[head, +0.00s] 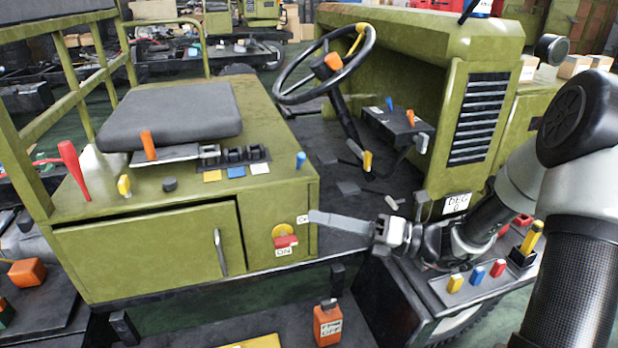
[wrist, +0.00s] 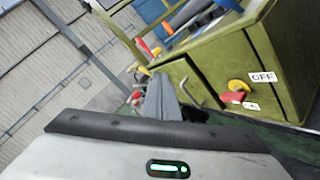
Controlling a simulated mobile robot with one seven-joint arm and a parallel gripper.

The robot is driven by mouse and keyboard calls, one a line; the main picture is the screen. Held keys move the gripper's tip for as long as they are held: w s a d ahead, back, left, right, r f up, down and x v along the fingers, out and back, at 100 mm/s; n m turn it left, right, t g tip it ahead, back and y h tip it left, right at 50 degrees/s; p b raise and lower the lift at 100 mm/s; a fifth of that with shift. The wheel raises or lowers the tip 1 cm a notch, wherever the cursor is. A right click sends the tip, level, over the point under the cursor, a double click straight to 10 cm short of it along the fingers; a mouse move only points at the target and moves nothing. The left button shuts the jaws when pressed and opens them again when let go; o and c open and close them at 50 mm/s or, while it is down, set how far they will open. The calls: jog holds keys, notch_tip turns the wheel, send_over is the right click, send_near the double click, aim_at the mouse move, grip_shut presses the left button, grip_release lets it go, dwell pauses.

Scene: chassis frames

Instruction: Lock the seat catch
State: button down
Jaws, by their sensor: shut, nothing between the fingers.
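The black seat (head: 172,115) lies on the green seat box, and its edge also shows at the top of the wrist view (wrist: 190,12). A short orange handle (head: 148,145) stands upright at the seat's front edge, by a flat grey plate (head: 165,154). It looks like the seat catch, but I cannot tell its lock state. My gripper (head: 318,217) is shut and empty. In the head view its grey fingers point left, near the right end of the seat box's front, well right of and below the orange handle. The fingers also show in the wrist view (wrist: 160,98).
A red-handled switch (head: 285,241) with an ON label sits on the box front, close to my fingertips. A door with a handle (head: 220,252) is left of it.

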aim_at(300, 162)
jog(key=w+d+f+m+t+b, duration=0.1)
jog(key=w+d+f+m+t, duration=0.2)
jog(key=m, duration=0.6)
jog(key=w+d+t, duration=0.2)
jog(key=w+t, duration=0.1)
jog(key=t, duration=0.1)
jog(key=shift+d+f, duration=0.25)
jog(key=shift+d, duration=0.1)
jog(key=x, duration=0.4)
jog(key=w+b+x, duration=0.1)
jog(key=x, duration=0.3)
jog(key=d+x, duration=0.1)
jog(key=x, duration=0.3)
jog(key=shift+w+d+r+b, duration=0.15)
jog(key=shift+w+r+b, duration=0.1)
jog(key=shift+b, duration=0.1)
jog(key=shift+w+r, duration=0.3)
jog(key=shift+w, duration=0.25)
jog(key=shift+r, duration=0.1)
